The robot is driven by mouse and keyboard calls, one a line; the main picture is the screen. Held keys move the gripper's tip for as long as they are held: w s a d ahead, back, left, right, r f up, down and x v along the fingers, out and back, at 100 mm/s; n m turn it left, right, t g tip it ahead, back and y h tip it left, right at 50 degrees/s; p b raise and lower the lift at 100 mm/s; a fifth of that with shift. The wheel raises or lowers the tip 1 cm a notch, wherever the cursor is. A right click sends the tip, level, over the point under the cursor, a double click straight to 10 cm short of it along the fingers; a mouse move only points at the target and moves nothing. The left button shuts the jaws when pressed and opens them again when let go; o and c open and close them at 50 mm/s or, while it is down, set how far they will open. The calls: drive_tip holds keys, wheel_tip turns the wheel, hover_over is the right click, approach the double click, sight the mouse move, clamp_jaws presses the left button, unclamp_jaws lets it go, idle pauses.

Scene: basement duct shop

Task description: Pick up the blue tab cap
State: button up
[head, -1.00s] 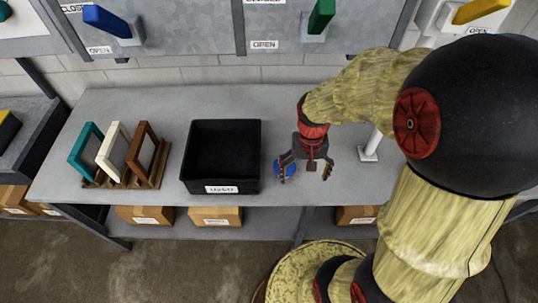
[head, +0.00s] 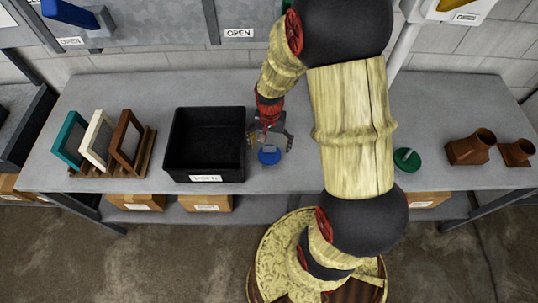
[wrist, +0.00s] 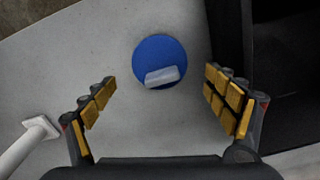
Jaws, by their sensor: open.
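The blue tab cap (head: 269,157) lies on the grey bench just right of the black bin. In the wrist view it is a blue disc (wrist: 158,48) with a pale raised tab (wrist: 162,76) across its near part. My gripper (head: 270,139) is open and empty, pointing down at the bench beside the bin. In the head view its fingers are just behind the cap, one to each side. In the wrist view the cap lies ahead, between the lines of the two spread fingers (wrist: 160,84). The fingers appear clear of the cap.
The black bin (head: 207,174) stands close left of my gripper; its dark wall fills the wrist view's right side. Teal, white and brown frames (head: 127,140) stand in a rack farther left. A green cap (head: 407,160) and brown fittings (head: 468,148) are at the right.

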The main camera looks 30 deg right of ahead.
sight(270, 152)
wheel_tip(270, 152, down, 7)
drive_tip(key=shift+r+b, duration=0.1)
drive_tip(key=shift+b, duration=0.25)
drive_tip(key=shift+c, duration=0.7)
drive_tip(key=c, duration=1.1)
drive_tip(key=shift+c, duration=0.4)
drive_tip(key=shift+r, duration=0.1)
